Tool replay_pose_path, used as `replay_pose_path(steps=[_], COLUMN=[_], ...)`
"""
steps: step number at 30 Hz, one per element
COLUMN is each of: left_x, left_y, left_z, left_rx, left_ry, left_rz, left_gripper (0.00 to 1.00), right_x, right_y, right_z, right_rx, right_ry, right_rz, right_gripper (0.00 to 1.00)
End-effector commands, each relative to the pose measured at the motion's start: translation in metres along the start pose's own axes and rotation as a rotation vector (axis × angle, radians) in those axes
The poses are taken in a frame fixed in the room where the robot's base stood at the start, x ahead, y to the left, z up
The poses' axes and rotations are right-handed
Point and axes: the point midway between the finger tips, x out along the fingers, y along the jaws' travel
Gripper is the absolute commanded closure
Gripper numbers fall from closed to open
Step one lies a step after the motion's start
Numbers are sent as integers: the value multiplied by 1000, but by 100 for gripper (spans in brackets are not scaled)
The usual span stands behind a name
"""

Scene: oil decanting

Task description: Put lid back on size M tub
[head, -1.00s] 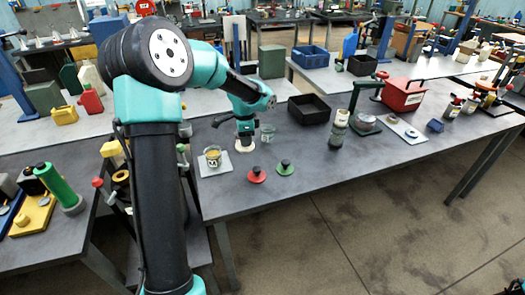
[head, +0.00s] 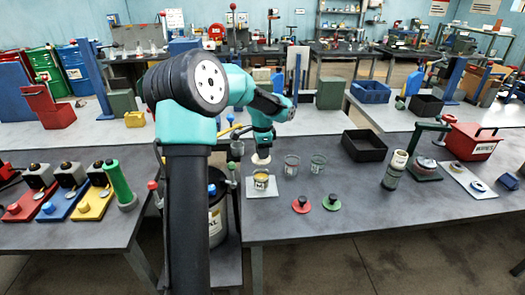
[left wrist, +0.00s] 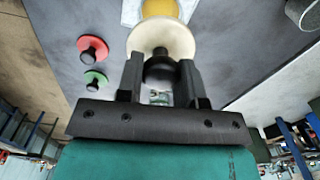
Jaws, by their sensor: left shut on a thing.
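My left gripper (head: 262,143) is shut on the black knob (left wrist: 160,68) of a cream lid (left wrist: 163,36). The lid also shows in the head view (head: 261,159), held roughly level just above a tub of yellow oil (head: 261,182). The tub stands on a white pad (head: 254,192); its label is too small to read. In the left wrist view the lid partly hides the yellow oil (left wrist: 160,8). Two clear empty-looking tubs (head: 291,166) (head: 318,166) stand to the right. My right gripper is not in view.
A red lid (head: 301,205) and a green lid (head: 332,202) lie near the table's front edge. A black bin (head: 364,146) stands behind and right. The table between is clear.

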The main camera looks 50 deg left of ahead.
Motion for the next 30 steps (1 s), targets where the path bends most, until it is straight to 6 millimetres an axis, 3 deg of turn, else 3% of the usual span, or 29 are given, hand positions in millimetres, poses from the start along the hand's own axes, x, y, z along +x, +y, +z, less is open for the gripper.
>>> replay_pose_path(steps=[21, 30], left_x=[50, 62], left_y=[0, 0], left_z=[0, 0], left_rx=[0, 0], left_ry=[-1, 0], left_rz=[1, 0], left_gripper=[88, 88], right_x=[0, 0], right_y=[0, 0], right_z=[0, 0], right_rx=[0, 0], right_ry=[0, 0], right_rz=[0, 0], right_gripper=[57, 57])
